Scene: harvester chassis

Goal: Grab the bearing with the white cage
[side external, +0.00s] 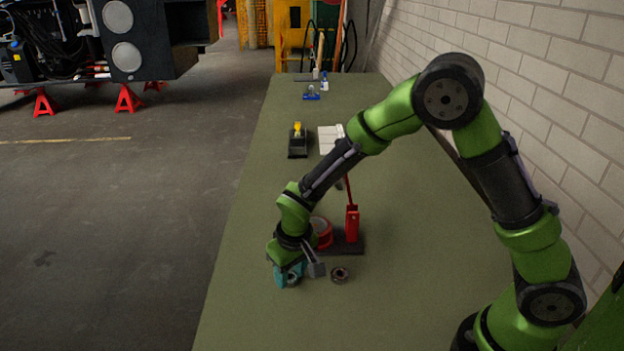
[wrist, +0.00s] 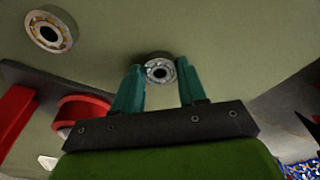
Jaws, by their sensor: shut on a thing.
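A bearing with a pale, whitish cage (wrist: 160,72) sits between the teal fingertips of my gripper (wrist: 158,78) in the wrist view. My gripper (side external: 289,274) is shut on it, a finger at each side. In the side view this bearing (side external: 293,281) is partly covered by the fingers, low at the table top; I cannot tell whether it touches the table. A second bearing with a brownish-yellow cage (wrist: 50,32) lies apart at the upper left of the wrist view. It lies flat on the table right of my gripper in the side view (side external: 340,275).
A red lever tool on a dark base (side external: 352,225) stands just behind my gripper, with a red ring-shaped part (side external: 322,232) beside it. A black box with a yellow top (side external: 298,142) and a white item (side external: 331,137) are farther back. A brick wall bounds the right; the near green table (side external: 400,310) is clear.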

